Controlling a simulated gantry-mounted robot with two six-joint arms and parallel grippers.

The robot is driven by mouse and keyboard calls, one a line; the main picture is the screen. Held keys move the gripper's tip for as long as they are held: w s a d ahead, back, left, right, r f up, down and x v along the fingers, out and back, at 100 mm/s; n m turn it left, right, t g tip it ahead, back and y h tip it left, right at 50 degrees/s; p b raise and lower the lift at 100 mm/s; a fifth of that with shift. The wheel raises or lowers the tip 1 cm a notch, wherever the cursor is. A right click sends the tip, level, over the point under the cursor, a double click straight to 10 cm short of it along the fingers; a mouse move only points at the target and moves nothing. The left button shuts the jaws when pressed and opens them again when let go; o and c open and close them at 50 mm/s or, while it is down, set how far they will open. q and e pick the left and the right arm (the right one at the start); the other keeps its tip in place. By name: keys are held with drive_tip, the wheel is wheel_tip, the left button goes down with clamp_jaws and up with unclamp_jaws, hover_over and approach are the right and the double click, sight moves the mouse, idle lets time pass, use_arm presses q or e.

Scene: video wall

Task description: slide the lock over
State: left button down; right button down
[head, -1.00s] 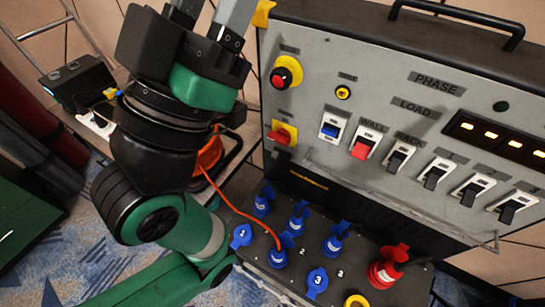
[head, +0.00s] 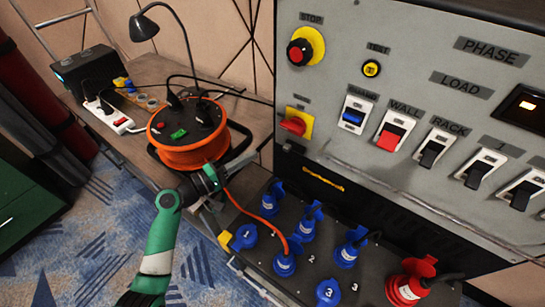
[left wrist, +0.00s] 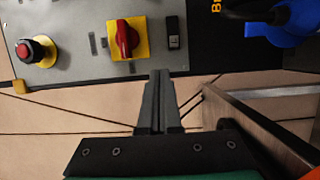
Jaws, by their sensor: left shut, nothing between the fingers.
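A small dark slider (left wrist: 173,32), which looks like the lock, sits on the grey panel beside the red rotary switch (left wrist: 125,38) on its yellow plate. In the head view the slider (head: 289,146) is just below the red switch (head: 294,124). My left gripper (head: 258,155) is shut and empty, to the left of the panel's lower left edge. In the left wrist view its closed fingertips (left wrist: 160,74) point towards the panel, near the slider. I cannot tell whether they touch the panel. My right gripper is not in view.
A red stop button (head: 300,52) is above the switch. A power strip (head: 108,117) lies further left.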

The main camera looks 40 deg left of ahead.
sight(287, 148)
use_arm(q)
drive_tip(key=shift+n+y, duration=0.6)
drive_tip(key=shift+y, duration=0.2)
drive_tip(key=a, duration=0.1)
drive_tip(key=s+a+f, duration=0.2)
drive_tip(key=shift+a+f, duration=0.25)
drive_tip(key=shift+a, duration=0.05)
drive_tip(key=w+b, duration=0.1)
drive_tip(key=w, duration=0.2)
drive_tip(key=w+d+b, duration=0.1)
drive_tip(key=w, duration=0.2)
drive_tip(key=w+b, duration=0.2)
drive_tip(key=w, duration=0.1)
drive_tip(key=shift+w+d+f, duration=0.15)
drive_tip(key=shift+w+f, duration=0.05)
drive_tip(key=shift+w, duration=0.15)
drive_tip(key=d, duration=0.3)
drive_tip(key=shift+w+d+r, duration=0.2)
drive_tip(key=shift+w, duration=0.15)
drive_tip(key=shift+d, duration=0.25)
